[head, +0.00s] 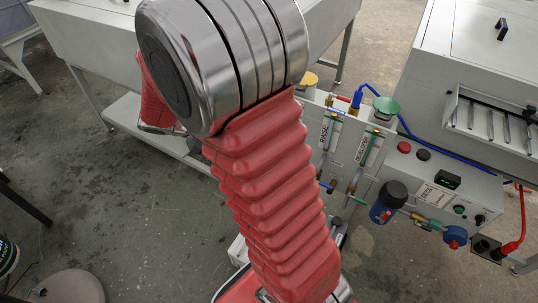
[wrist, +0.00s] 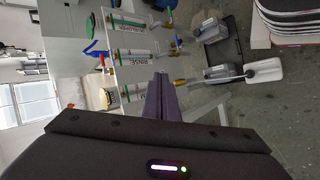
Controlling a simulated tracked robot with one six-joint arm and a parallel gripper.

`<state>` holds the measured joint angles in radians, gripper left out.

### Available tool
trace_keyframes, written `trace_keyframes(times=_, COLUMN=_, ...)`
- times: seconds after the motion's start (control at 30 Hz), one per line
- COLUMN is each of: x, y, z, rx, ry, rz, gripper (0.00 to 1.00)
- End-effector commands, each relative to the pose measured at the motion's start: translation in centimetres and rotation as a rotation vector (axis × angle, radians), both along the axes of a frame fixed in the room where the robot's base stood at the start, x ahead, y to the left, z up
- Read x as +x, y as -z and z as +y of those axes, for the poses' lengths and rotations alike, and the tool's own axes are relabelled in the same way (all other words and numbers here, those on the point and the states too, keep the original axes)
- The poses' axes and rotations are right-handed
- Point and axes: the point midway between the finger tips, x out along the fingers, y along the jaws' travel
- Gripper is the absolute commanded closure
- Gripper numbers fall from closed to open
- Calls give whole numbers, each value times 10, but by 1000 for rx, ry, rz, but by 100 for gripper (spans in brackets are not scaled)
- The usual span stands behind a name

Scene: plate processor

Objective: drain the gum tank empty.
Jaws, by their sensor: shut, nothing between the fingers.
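My gripper (wrist: 160,80) is shut and empty in the wrist view, its dark fingers pointing at the tank panel. Beside the fingertips is a sight tube (wrist: 134,91) on the row nearest me, below a yellow cap (wrist: 105,98); its label is too small to read, so I cannot be sure it is the gum tank. A brass fitting (wrist: 179,82) shows just past the fingertips; I cannot tell whether they touch or how its handle stands. In the head view a yellow cap (head: 301,79) shows left of RINSE and DEVELOPER; the panel below it is hidden by my arm.
RINSE (wrist: 134,55) has its own sight tube. A white container (wrist: 264,70) and grey pumps or bottles (wrist: 212,31) stand beyond the panel. In the head view a dark filter (head: 389,203) and control box (head: 440,190) sit right. Open floor (head: 150,220) lies left.

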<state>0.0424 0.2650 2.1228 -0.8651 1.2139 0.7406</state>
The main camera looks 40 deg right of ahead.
Motion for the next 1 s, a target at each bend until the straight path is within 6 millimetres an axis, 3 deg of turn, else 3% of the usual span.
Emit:
trace_keyframes(times=0.57, x=55, y=84, z=-63, rx=-346, ry=-46, rz=101, gripper=100)
trace_keyframes(times=1.0, x=89, y=170, z=-92, rx=-564, ry=-174, rz=99, gripper=100)
